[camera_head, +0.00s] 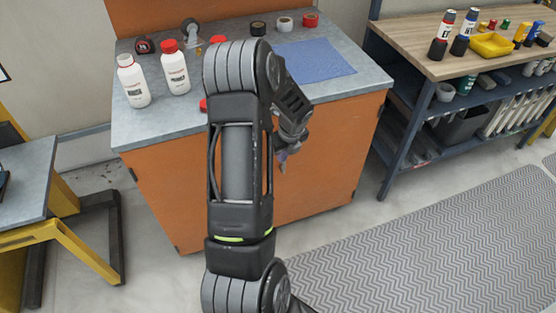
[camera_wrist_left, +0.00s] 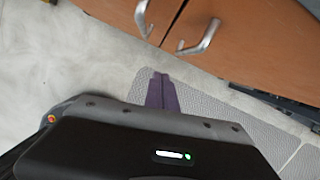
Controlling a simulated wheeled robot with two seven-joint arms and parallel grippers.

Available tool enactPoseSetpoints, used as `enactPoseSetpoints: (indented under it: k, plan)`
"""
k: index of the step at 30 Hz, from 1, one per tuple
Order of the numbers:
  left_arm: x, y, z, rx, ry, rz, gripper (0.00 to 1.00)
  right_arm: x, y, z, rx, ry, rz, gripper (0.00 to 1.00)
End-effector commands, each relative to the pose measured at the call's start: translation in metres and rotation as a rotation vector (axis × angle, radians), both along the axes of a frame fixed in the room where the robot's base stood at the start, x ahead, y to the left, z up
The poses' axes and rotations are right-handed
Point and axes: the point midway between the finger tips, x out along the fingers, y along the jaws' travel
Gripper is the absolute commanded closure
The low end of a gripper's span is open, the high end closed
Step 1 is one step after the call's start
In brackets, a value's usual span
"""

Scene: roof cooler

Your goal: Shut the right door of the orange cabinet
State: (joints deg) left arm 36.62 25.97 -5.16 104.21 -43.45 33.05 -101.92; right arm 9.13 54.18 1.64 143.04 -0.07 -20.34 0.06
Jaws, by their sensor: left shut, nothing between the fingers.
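The orange cabinet stands below a grey worktop in the head view. Its right door (camera_head: 335,150) looks flush with the front, or nearly so; my arm hides the middle. The left wrist view shows the right door (camera_wrist_left: 262,45) and the left door (camera_wrist_left: 115,10) meeting at a narrow seam, with a silver handle (camera_wrist_left: 203,38) on the right door and another handle (camera_wrist_left: 142,18) on the left. My left gripper (camera_head: 282,160) is shut and empty in front of the cabinet. Its purple fingers (camera_wrist_left: 160,78) show apart from the handles. My right gripper is out of view.
Bottles (camera_head: 174,68), tape rolls (camera_head: 284,23) and a blue cloth (camera_head: 315,60) lie on the worktop (camera_head: 345,88). A blue-framed shelf bench (camera_head: 396,150) stands to the right. A grey patterned mat (camera_head: 430,235) covers the floor at front right.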

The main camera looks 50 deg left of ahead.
Motion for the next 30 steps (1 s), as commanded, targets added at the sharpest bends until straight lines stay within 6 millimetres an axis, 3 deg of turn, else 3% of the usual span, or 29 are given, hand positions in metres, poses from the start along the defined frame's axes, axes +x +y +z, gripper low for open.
enactPoseSetpoints:
  k: [6,10,30]
  plan:
    - [-0.003,-0.012,0.043,0.000,-0.001,-0.002,1.00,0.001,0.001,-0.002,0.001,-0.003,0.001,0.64]
    - [-0.004,-0.015,0.057,-0.002,0.001,-0.002,1.00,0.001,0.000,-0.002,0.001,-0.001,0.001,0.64]
    - [-0.005,-0.016,0.062,-0.003,0.003,-0.002,1.00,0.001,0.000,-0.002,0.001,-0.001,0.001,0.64]
